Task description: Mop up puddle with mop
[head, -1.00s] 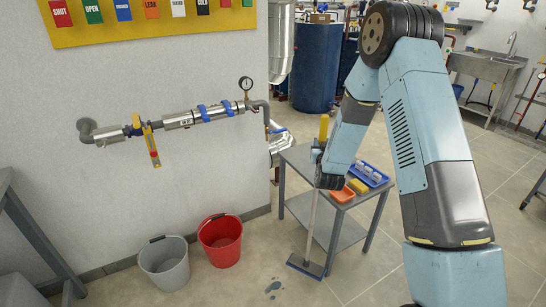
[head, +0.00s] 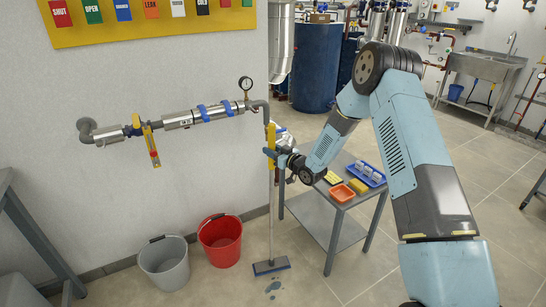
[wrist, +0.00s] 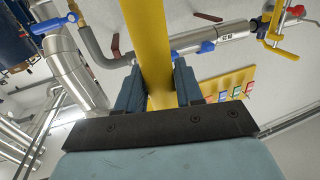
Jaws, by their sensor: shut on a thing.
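The mop (head: 272,215) stands nearly upright on the floor, with a grey pole, a yellow grip and a flat dark blue-grey head (head: 271,266). My gripper (head: 271,153) is shut on the mop's yellow grip, near its top. In the wrist view the yellow grip (wrist: 150,55) runs between my two blue-grey fingers (wrist: 157,85). The puddle (head: 273,287) shows as small dark blue-grey patches on the floor, just in front of the mop head. The mop head is at the puddle's far side; I cannot tell if it touches the floor.
A grey table (head: 328,224) stands right of the mop, with an orange tray (head: 341,194), a blue tray (head: 367,175) and yellow sponges on it. A red bucket (head: 220,240) and a grey bucket (head: 164,262) stand along the wall at left. A pipe with a gauge (head: 246,83) runs above.

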